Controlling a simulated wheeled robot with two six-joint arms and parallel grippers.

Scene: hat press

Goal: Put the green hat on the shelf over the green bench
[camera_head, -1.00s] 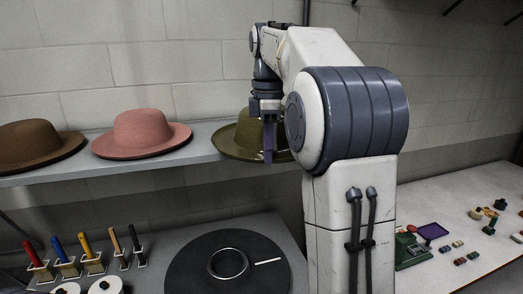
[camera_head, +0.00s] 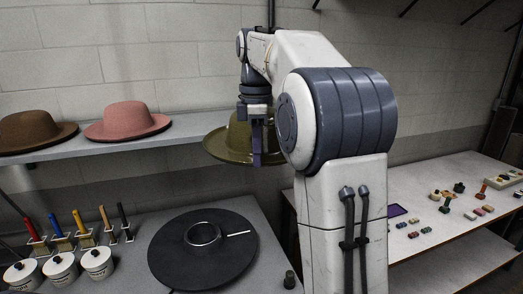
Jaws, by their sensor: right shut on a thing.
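The green hat (camera_head: 222,147) is olive green and hangs level at the right end of the grey wall shelf (camera_head: 60,152). My right gripper (camera_head: 257,158) is shut on its brim on the near side. My arm hides the right part of the hat. The hat's brim appears in front of the shelf end; I cannot tell whether they touch. No bench or shelf in view is plainly green. My left gripper is out of view.
A brown hat (camera_head: 36,130) and a pink hat (camera_head: 127,119) stand on the shelf. Below is a grey bench with a black disc (camera_head: 180,262), brushes and white pots (camera_head: 97,262). A pale bench (camera_head: 412,215) with small coloured pieces lies to the right.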

